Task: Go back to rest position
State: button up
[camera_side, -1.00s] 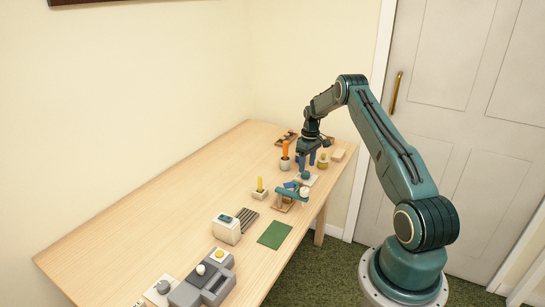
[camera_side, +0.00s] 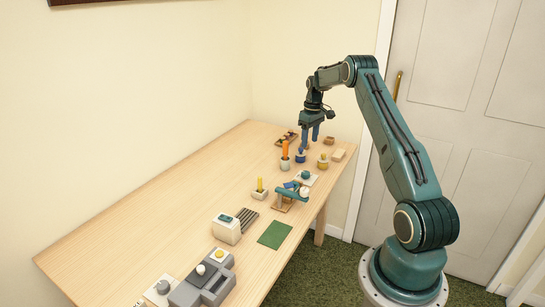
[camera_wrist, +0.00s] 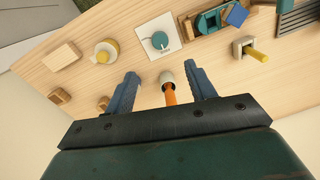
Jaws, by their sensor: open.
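My gripper (camera_side: 312,138) hangs above the far end of the wooden table (camera_side: 180,190), with its blue fingers apart and nothing between them at their height. It also shows in the wrist view (camera_wrist: 163,90), fingers spread. In the wrist view the orange stick (camera_wrist: 170,96) appears between the fingers, lower down. A teal knob (camera_wrist: 160,41) sits on a white card (camera_wrist: 147,47).
A teal device on a wooden base (camera_side: 291,196), a yellow stick in a holder (camera_side: 260,189), a white box (camera_side: 226,229), a green mat (camera_side: 275,235) and a grey unit (camera_side: 203,283) stand nearer. A pale block (camera_side: 338,154) lies at the right edge. The table's left side is clear.

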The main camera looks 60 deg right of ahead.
jog(key=a+r+n+t+h, duration=0.1)
jog(key=a+r+t+h, duration=0.1)
jog(key=a+r, duration=2.2)
jog(key=s+a+r, duration=0.1)
jog(key=s+a, duration=0.3)
jog(key=a, duration=0.6)
jog(key=s+a+f+t, duration=0.1)
jog(key=s+a, duration=0.5)
jog(key=s, duration=0.3)
jog(key=s+a+f+n+t+y, duration=0.1)
jog(key=s+a+f+t, duration=0.1)
jog(key=s+a, duration=0.4)
jog(key=s, duration=0.3)
